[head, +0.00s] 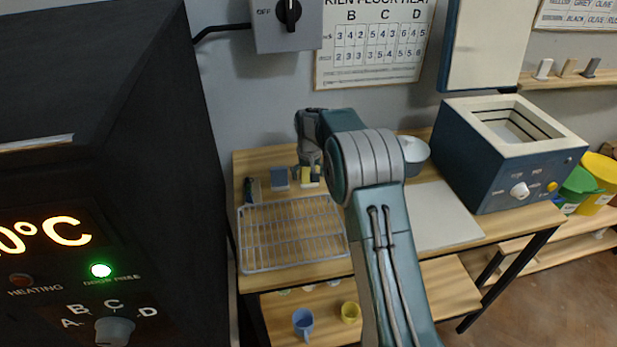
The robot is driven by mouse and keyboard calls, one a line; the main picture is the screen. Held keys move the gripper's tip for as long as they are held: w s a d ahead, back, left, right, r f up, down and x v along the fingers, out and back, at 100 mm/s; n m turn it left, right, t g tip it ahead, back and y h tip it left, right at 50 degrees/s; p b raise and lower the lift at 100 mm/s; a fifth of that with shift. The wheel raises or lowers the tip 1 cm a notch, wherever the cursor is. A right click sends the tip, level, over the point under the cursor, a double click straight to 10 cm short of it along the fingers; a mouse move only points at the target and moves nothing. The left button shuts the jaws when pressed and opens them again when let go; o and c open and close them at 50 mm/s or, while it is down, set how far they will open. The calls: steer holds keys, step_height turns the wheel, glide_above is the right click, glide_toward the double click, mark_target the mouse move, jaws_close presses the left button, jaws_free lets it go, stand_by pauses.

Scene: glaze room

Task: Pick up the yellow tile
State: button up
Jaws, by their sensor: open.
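The yellow tile (308,182) stands at the back of the wooden table (245,165), behind the wire rack. My gripper (309,171) is open, pointing down right at the yellow tile, and its fingers cover part of the tile. I cannot tell from this view whether the fingers touch it. A blue tile (279,179) stands just to the left of it, and a dark green tile (252,190) is further left.
The wire rack (292,234) lies in front of the tiles. A white board (440,216), a grey-blue bowl (413,153) and a small open kiln (501,152) are to the right. A large dark kiln (160,180) fills the left.

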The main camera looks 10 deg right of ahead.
steer(key=c, duration=0.9)
steer(key=shift+c, duration=0.7)
steer(key=shift+s+f, duration=0.1)
